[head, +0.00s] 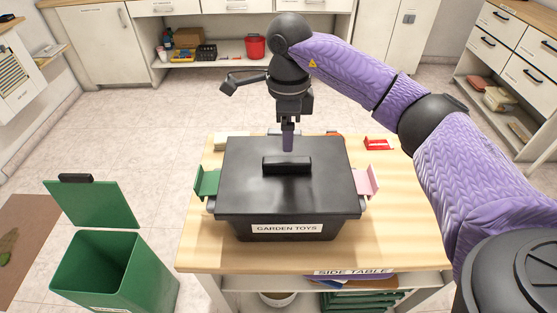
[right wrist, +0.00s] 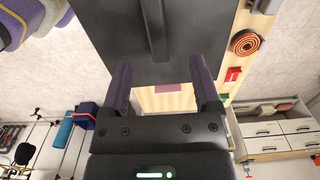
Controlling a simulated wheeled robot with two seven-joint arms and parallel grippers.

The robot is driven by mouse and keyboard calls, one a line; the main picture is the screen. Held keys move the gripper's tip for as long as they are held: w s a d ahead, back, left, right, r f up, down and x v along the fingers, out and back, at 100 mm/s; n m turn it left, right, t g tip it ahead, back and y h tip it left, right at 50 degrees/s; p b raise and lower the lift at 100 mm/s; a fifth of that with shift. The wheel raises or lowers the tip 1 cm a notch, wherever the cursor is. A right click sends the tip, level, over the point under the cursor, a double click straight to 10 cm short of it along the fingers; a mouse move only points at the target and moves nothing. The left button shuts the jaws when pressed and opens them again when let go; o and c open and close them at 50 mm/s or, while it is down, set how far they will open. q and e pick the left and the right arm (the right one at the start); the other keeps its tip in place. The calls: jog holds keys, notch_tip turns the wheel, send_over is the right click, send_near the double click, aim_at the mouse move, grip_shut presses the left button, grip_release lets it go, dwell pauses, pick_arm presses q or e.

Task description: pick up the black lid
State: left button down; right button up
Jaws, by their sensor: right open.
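The black lid (head: 240,165) lies flat on the black box labelled "GARDEN TOYS" (head: 242,230), on the wooden side table (head: 405,235). A raised bar handle (head: 287,165) runs across the lid's middle. My right gripper (head: 288,146) points down at the lid's far edge, just behind the handle in the picture. In the right wrist view, the gripper (right wrist: 162,78) is open and empty, its purple fingers apart. The lid (right wrist: 115,35) and its handle (right wrist: 154,28) are ahead of the fingertips, apart from them. My left gripper is not in view.
A green clip (head: 206,182) and a pink clip (head: 366,181) stand at the box's sides. A red item (head: 378,144) lies at the table's far right. A green bin (head: 120,275) with its lid raised (head: 92,205) stands left on the floor.

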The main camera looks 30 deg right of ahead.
aim_at(287, 160)
jog(key=f, duration=0.2)
jog(key=f+b, duration=0.1)
jog(key=f, duration=0.5)
jog(key=shift+s+b, duration=0.25)
jog(key=shift+b, duration=0.1)
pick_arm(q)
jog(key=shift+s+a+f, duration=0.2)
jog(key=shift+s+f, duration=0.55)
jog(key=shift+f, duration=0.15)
pick_arm(e)
jog(key=c, duration=0.4)
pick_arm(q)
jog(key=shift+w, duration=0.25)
pick_arm(e)
jog(key=shift+r, duration=0.1)
grip_shut()
